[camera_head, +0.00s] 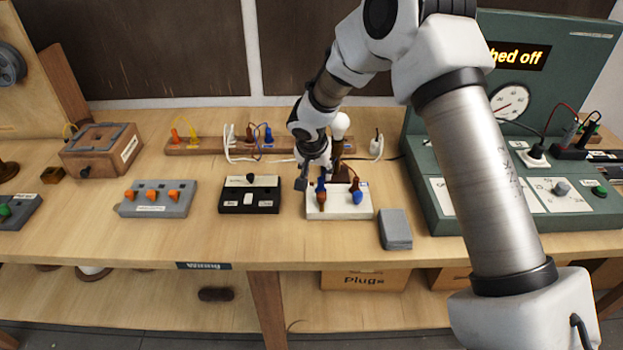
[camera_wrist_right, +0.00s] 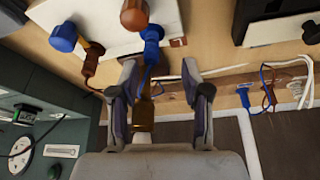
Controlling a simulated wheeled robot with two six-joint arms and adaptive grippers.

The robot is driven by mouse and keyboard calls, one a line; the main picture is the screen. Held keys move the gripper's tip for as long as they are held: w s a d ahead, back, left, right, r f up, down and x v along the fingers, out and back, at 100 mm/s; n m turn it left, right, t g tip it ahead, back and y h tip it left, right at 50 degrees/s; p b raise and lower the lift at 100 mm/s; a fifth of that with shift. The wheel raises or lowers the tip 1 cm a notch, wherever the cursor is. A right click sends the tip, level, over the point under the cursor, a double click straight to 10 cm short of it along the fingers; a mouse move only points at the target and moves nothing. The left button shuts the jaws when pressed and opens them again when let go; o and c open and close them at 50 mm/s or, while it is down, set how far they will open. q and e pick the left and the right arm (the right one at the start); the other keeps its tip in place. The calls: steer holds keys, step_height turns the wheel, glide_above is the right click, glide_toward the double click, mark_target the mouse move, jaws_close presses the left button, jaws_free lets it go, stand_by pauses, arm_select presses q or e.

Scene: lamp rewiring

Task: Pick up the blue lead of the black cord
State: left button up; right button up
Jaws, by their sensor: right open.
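A white block (camera_head: 340,213) on the table has a brown knob (camera_head: 321,198) and a blue knob (camera_head: 357,197). A blue lead (camera_head: 321,184) stands by the brown knob; it also shows in the right wrist view (camera_wrist_right: 152,45). A brown lead (camera_wrist_right: 92,55) stands by the blue knob. My right gripper (camera_head: 312,178) is open and empty behind the block; in the right wrist view its fingers (camera_wrist_right: 160,75) point towards the blue lead, apart from it. A black cord (camera_head: 392,158) shows behind the block, but its join to the leads is hidden. My left gripper is out of view.
A lamp with a white bulb (camera_head: 340,124) stands close behind my right gripper. A wooden rail (camera_head: 210,147) holds yellow, white and blue leads. A black switch box (camera_head: 236,199) is left of the block, a grey box (camera_head: 396,230) right. The front table strip is clear.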

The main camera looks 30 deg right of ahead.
mark_target(321, 179)
steer(key=shift+s+d+f+p, duration=0.1)
steer(key=shift+s+d+p, duration=0.2)
steer(key=shift+s+p, duration=0.3)
steer(key=shift+s+d+f+p, duration=0.1)
steer(key=shift+s+d+p, duration=0.2)
steer(key=shift+s, duration=0.35)
steer(key=w+f, duration=0.1)
steer(key=f, duration=0.1)
steer(key=w+f, duration=0.2)
steer(key=shift+w+d+f, duration=0.15)
steer(key=shift+d, duration=0.05)
steer(key=shift+s+r, duration=0.55)
steer(key=shift+s, duration=0.1)
jaws_close()
steer(key=shift+w+f, duration=0.2)
steer(key=shift+w, duration=0.05)
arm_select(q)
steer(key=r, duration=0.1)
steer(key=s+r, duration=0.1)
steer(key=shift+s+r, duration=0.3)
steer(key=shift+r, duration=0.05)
arm_select(e)
steer(key=shift+a+r, duration=0.1)
steer(key=shift+r, duration=0.05)
